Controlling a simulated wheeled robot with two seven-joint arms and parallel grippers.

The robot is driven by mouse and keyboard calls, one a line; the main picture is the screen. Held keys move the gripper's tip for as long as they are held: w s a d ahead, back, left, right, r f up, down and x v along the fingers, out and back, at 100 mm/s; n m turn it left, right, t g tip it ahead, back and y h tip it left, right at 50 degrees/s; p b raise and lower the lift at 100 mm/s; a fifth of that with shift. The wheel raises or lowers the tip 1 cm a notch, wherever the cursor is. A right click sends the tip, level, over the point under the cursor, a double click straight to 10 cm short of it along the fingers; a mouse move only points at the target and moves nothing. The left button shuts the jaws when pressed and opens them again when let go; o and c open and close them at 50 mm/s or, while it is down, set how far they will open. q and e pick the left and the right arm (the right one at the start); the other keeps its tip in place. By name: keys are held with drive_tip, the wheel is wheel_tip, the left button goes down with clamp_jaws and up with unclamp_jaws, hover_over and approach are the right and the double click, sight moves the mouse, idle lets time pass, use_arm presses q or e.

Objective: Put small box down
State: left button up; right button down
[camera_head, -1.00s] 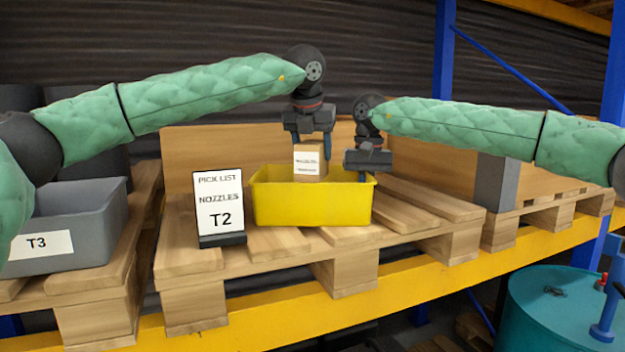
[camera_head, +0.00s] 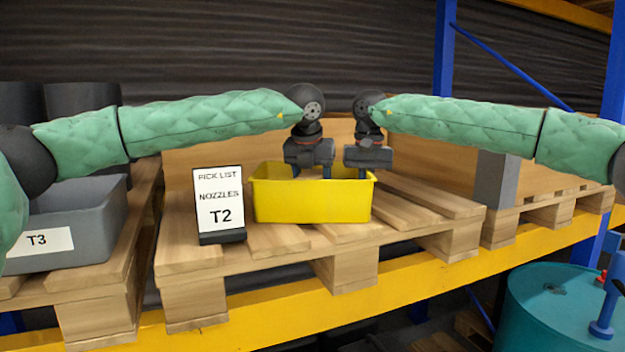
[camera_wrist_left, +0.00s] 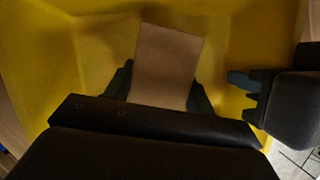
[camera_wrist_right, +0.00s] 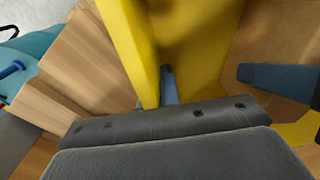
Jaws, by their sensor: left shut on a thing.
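The small brown box (camera_wrist_left: 168,65) is between the fingers of my left gripper (camera_wrist_left: 160,92), down inside the yellow bin (camera_head: 312,203). Whether the box touches the bin floor cannot be told. My right gripper (camera_head: 368,172) is at the bin's right end, close beside the left one. In the right wrist view one of its fingers (camera_wrist_right: 168,85) shows beside the yellow wall; its jaw gap is not clear.
A sign reading "Pick list nozzles T2" (camera_head: 219,200) stands left of the bin on a wooden pallet (camera_head: 270,245). A grey bin marked T3 (camera_head: 90,220) is at the left. A teal drum (camera_head: 550,310) stands low at the right. Pallet boards right of the bin are clear.

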use_arm(q)
drive_tip(key=o, duration=1.1)
drive_tip(key=v, duration=1.2)
drive_tip(key=shift+r, duration=0.1)
use_arm(e)
drive_tip(key=c, duration=1.6)
unclamp_jaws()
drive_tip(key=shift+o, duration=0.2)
